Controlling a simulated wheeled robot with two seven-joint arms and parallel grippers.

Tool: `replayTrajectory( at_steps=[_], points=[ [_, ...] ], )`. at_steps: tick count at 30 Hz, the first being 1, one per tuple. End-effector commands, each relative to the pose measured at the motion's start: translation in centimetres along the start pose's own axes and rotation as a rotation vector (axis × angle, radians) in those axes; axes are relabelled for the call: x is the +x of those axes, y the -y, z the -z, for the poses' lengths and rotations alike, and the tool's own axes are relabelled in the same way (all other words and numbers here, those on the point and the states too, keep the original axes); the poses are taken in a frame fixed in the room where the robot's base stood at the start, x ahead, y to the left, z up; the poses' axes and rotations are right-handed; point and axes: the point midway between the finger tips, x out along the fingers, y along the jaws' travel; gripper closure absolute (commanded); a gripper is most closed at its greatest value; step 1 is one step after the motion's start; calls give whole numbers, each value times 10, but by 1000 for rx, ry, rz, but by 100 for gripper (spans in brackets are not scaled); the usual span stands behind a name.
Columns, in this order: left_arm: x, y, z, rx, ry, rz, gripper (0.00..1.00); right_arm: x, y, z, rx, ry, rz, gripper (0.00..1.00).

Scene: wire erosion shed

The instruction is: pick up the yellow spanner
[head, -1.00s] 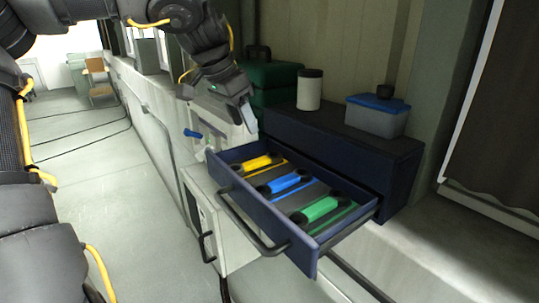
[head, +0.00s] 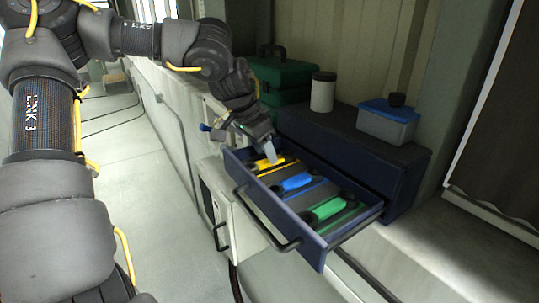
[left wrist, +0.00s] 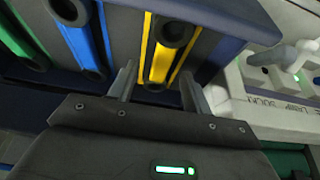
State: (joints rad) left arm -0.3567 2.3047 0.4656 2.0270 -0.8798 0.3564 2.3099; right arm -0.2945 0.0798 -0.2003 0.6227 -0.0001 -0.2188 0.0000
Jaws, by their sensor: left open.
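The yellow spanner (head: 277,161) lies in the far-left slot of the open blue drawer (head: 268,217). It also shows in the left wrist view (left wrist: 161,65) as a yellow bar with dark round ends. My left gripper (head: 268,152) is over that end of the drawer and hides part of the spanner in the head view. In the left wrist view its fingers (left wrist: 159,70) are apart, one on either side of the spanner. Whether they touch it, I cannot tell. My right gripper is not in view.
A blue spanner (head: 296,182) and a green spanner (head: 328,209) lie beside it in the drawer. On the cabinet stand a white jar (head: 322,93) and a blue-lidded box (head: 387,123); a green case (head: 284,78) is behind. A white socket unit (left wrist: 285,88) sits beside the drawer.

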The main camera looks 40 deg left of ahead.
Motion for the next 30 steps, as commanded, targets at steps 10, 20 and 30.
replayTrajectory(
  at_steps=[10,20,30],
  points=[
    [22,0,0,0,0,1,51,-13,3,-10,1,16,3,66],
    [22,0,0,0,0,1,78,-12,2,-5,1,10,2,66],
    [21,0,0,0,-1,1,100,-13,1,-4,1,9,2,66]
  ],
)
